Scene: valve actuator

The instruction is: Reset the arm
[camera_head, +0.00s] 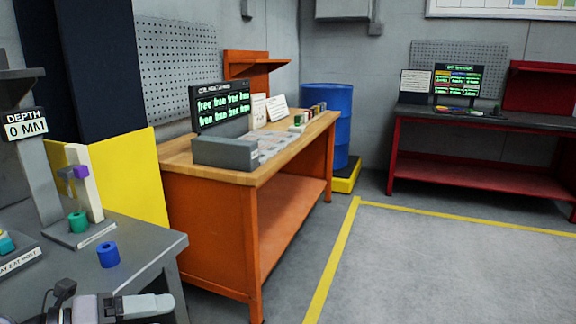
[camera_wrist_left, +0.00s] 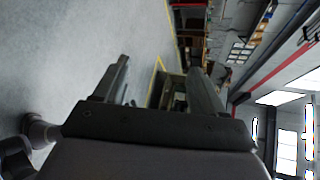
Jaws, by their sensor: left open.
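My left gripper (camera_wrist_left: 160,80) shows in the left wrist view with its two dark fingers apart and nothing between them. Beyond the fingers I see grey floor and, farther off, blurred room furniture. In the head view a grey part of my own arm (camera_head: 140,306) shows low at the bottom left, in front of the grey table. It touches none of the objects on the table as far as I can see. My right gripper is in neither view.
The grey table (camera_head: 150,236) at left bears a blue ring (camera_head: 108,254), a green cylinder (camera_head: 78,221) and a stand with a DEPTH 0 MM sign (camera_head: 25,124). Floor at right is clear.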

